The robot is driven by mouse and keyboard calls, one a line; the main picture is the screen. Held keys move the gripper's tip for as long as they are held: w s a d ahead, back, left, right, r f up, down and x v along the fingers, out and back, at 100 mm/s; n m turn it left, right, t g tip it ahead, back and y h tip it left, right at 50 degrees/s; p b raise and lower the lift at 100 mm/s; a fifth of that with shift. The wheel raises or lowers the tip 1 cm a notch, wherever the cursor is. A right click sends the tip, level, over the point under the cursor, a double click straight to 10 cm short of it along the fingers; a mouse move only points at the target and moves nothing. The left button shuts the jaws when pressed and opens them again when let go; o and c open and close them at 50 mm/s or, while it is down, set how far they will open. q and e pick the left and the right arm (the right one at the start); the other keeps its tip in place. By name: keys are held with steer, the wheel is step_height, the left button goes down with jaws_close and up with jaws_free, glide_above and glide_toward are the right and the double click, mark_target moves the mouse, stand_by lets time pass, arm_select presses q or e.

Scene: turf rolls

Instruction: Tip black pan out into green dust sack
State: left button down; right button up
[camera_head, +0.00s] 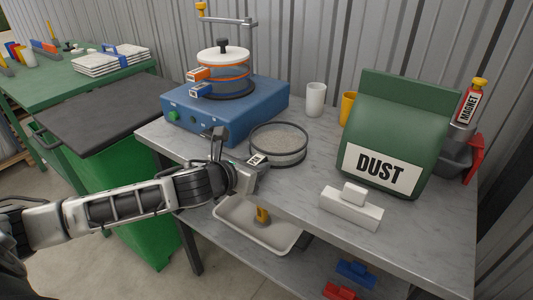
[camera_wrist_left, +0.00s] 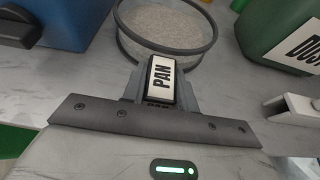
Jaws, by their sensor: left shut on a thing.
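The black pan (camera_head: 278,157) is a round, dark-rimmed dish with pale grey granular material inside. It is on or just above the grey tabletop, and I cannot tell which. My left gripper (camera_head: 256,162) is shut on the pan's handle, labelled PAN. The pan also shows in the left wrist view (camera_wrist_left: 165,28), with the gripper jaws (camera_wrist_left: 160,92) around its tab. The green dust sack (camera_head: 393,130), with a white DUST label, stands upright to the right of the pan. Its opening is not clearly visible. My right gripper is not in view.
A blue sieve shaker (camera_head: 228,108) stands behind the pan. A white cup (camera_head: 315,99) and yellow cup (camera_head: 348,107) stand at the back. A white block (camera_head: 350,208) lies before the sack; a magnet tool (camera_head: 468,104) is right of it. A tray (camera_head: 258,226) sits below.

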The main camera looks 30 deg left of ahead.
arm_select(q)
step_height(320, 180, up, 10)
steer(key=shift+r+p, duration=0.1)
steer(key=shift+p, duration=0.9)
